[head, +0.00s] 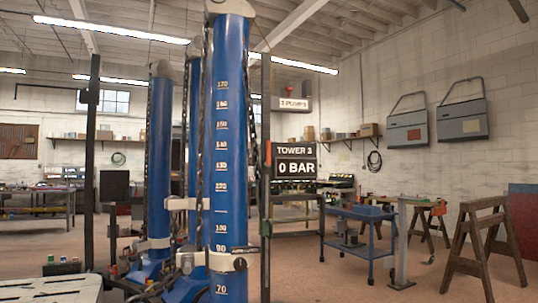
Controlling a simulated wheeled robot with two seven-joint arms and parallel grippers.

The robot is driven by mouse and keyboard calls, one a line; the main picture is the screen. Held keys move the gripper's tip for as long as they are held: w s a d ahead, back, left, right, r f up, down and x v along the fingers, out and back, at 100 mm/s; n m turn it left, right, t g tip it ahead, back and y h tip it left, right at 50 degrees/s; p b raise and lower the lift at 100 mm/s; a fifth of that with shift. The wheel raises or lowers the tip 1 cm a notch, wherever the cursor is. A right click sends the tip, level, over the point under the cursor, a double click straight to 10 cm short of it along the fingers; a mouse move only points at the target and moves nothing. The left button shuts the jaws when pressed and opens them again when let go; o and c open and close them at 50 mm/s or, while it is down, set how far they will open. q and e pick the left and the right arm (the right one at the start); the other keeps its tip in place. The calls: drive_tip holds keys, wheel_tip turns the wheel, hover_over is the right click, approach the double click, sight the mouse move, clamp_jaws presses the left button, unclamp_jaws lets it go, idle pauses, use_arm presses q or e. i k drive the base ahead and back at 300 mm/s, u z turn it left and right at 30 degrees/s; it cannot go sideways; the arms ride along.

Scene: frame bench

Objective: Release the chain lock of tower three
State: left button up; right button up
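A tall blue tower (230,130) with a white number scale stands close in the middle of the view. A sign (295,158) just right of it reads "TOWER 3" and "0 BAR". A pale collar (222,261) clasps the tower near the 90 mark, with a small dark lever-like piece (243,250) at its right. A dark chain (203,90) hangs along the tower's left side. I cannot tell which part is the chain lock or how it is set. Neither of my grippers is in view.
Another blue tower (159,150) stands behind to the left. A dark post (266,200) rises close right of the front tower. A blue cart (360,215), a grey post (402,240) and a wooden trestle (485,240) stand at the right. Floor shows between them.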

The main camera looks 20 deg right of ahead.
sight(268, 163)
drive_tip(key=z, duration=0.4)
drive_tip(key=i, duration=0.45)
drive_tip(key=z, duration=0.7)
drive_tip(key=i, duration=1.1)
drive_tip(key=u, duration=0.75)
drive_tip(key=i, duration=0.6)
drive_tip(key=u, duration=0.6)
